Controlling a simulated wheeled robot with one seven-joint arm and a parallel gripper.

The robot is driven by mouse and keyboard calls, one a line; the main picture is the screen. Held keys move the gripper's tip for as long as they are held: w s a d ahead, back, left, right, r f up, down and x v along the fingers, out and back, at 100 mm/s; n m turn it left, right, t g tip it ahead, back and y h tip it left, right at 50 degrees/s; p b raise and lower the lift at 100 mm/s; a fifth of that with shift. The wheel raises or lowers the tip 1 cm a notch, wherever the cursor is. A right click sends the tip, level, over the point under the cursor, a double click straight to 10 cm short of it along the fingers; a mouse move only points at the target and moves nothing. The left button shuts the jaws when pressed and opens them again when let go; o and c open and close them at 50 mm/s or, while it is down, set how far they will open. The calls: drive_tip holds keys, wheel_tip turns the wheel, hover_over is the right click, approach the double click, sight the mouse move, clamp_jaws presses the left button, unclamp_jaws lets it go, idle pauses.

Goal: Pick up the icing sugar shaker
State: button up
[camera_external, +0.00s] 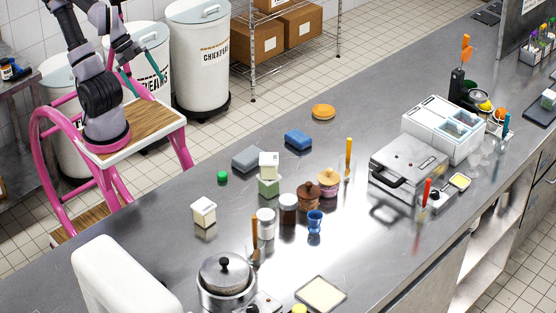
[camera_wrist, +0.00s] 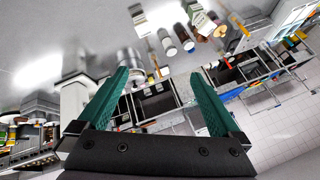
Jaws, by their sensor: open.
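A small jar with pale contents and a grey lid, which looks like the icing sugar shaker (camera_external: 266,223), stands upright on the steel counter (camera_external: 390,235). A similar dark-filled jar (camera_external: 288,209) stands just to its right. In the wrist view, a pale jar (camera_wrist: 168,44) and a dark jar (camera_wrist: 185,39) show small near the top, beyond the fingertips. My gripper (camera_external: 140,68) is raised at the upper left, away from the counter and far from the shaker. Its teal fingers are spread apart with nothing between them, as the wrist view (camera_wrist: 163,78) shows.
A lidded steel pot (camera_external: 226,283) and an upright brown-handled brush (camera_external: 255,236) are near. Bare counter lies toward the front right.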

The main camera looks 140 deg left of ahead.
idle(0.4)
drive_tip(key=w+d+f+n+t+h, duration=0.1)
drive_tip(key=w+f+n, duration=0.3)
drive_tip(key=w+n, duration=0.45)
drive_tip(key=w+d+f+n+t, duration=0.15)
drive_tip(key=w+f+n, duration=0.35)
drive_tip(key=w, duration=0.6)
drive_tip(key=w+d+f+n+t+h, duration=0.1)
drive_tip(key=w+f+n, duration=0.3)
drive_tip(key=w+n, duration=0.45)
drive_tip(key=n+t+y, duration=0.1)
drive_tip(key=n+y, duration=0.5)
drive_tip(key=n, duration=1.7)
approach(274, 237)
drive_tip(key=r, duration=0.2)
drive_tip(key=s+r, duration=0.1)
drive_tip(key=r, duration=0.1)
drive_tip(key=shift+d, duration=0.35)
drive_tip(key=shift+a+f+n, duration=0.2)
drive_tip(key=shift+f+n, duration=0.05)
drive_tip(key=shift+n, duration=0.05)
drive_tip(key=shift+t, duration=0.25)
drive_tip(key=x, duration=1)
drive_tip(key=shift+w+a, duration=0.15)
drive_tip(key=shift+a, duration=0.25)
drive_tip(key=c, duration=1.5)
